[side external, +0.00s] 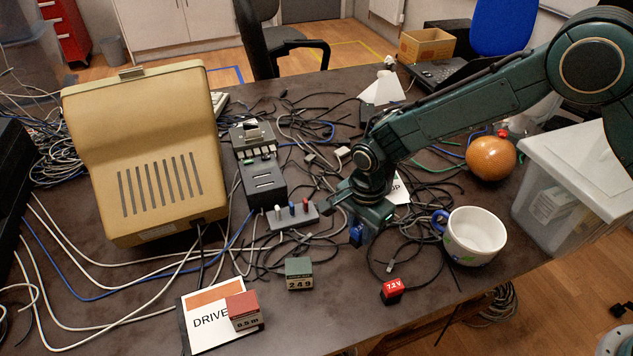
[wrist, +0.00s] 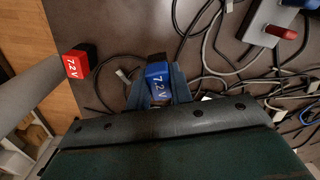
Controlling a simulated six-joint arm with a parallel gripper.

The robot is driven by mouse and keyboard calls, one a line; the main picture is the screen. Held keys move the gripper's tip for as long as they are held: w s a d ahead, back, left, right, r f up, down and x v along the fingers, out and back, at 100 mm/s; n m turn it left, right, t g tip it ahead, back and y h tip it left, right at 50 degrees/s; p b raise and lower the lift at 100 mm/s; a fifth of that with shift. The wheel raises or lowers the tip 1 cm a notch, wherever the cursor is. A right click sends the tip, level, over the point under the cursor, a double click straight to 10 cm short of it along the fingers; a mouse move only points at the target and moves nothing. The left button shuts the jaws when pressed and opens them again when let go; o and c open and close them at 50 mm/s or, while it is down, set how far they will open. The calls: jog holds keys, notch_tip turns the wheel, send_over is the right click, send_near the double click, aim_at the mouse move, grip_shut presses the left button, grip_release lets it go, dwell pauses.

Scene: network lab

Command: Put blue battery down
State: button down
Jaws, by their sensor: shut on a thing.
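The blue battery (wrist: 157,77), marked 7.2 V, sits between the fingers of my gripper (wrist: 158,92) in the wrist view. In the side view the blue battery (side external: 356,234) shows under my gripper (side external: 360,222), partly hidden by the fingers. My gripper is shut on it. It is over the cluttered table (side external: 345,318), close to the top; I cannot tell whether the battery touches the table. A red battery (side external: 393,291), also marked 7.2 V, stands in front and to the right, apart from my gripper, and shows at the left in the wrist view (wrist: 76,64).
A white cup (side external: 474,236) stands right of my gripper. A grey switch block (side external: 292,217) is to the left, with loose cables around. A green block (side external: 299,273) and a red block (side external: 243,310) on a card lie in front. The front table edge is fairly clear.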

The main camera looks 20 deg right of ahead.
aim_at(359, 241)
jog(key=shift+f, duration=0.1)
jog(key=shift+f, duration=2.05)
jog(key=shift+f, duration=0.1)
jog(key=c, duration=1.3)
grip_release()
jog(key=shift+o, duration=0.2)
notch_tip(359, 241, up, 12)
jog(key=shift+r, duration=0.15)
